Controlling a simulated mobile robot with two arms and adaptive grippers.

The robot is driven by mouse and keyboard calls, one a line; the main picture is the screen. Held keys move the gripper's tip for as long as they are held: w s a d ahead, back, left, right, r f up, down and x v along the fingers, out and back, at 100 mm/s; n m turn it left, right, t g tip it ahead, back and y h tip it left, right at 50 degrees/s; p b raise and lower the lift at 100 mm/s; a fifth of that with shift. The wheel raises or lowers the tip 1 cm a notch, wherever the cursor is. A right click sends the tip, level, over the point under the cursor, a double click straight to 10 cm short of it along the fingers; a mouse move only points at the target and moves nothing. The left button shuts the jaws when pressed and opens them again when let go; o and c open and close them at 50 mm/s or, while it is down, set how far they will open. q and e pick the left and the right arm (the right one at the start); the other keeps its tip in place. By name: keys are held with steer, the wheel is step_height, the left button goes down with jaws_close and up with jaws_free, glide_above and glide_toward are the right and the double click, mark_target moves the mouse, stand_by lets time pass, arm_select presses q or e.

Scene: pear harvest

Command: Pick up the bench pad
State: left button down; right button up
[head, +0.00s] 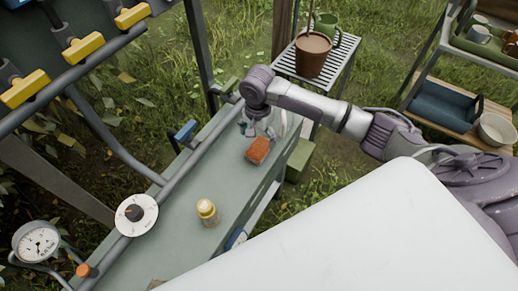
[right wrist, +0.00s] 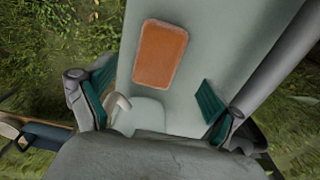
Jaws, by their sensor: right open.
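The bench pad, an orange-brown rounded block (head: 258,150), lies on the grey-green bench (head: 185,180) near its far end. In the right wrist view the pad (right wrist: 160,54) lies flat, ahead of my fingers. My right gripper (head: 259,128) is just above and behind the pad in the head view. Its teal-padded fingers (right wrist: 155,98) are spread wide with nothing between their tips, and the pad is apart from them. My left gripper is not in view.
A pale, see-through object with a handle (right wrist: 121,104) stands close to my right gripper, partly hidden. A yellow-lidded jar (head: 207,212) stands on the bench. A pipe (head: 172,186) with a white dial (head: 136,214) runs along its left. A slatted stand (head: 338,75) holds a brown pot (head: 312,55).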

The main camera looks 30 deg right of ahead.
mark_target(259, 147)
step_height(259, 147, down, 6)
steer(key=shift+s+d+r, duration=0.1)
steer(key=shift+d+r, duration=0.05)
steer(key=shift+r, duration=0.05)
steer(key=shift+c, duration=0.2)
steer(key=c, duration=1)
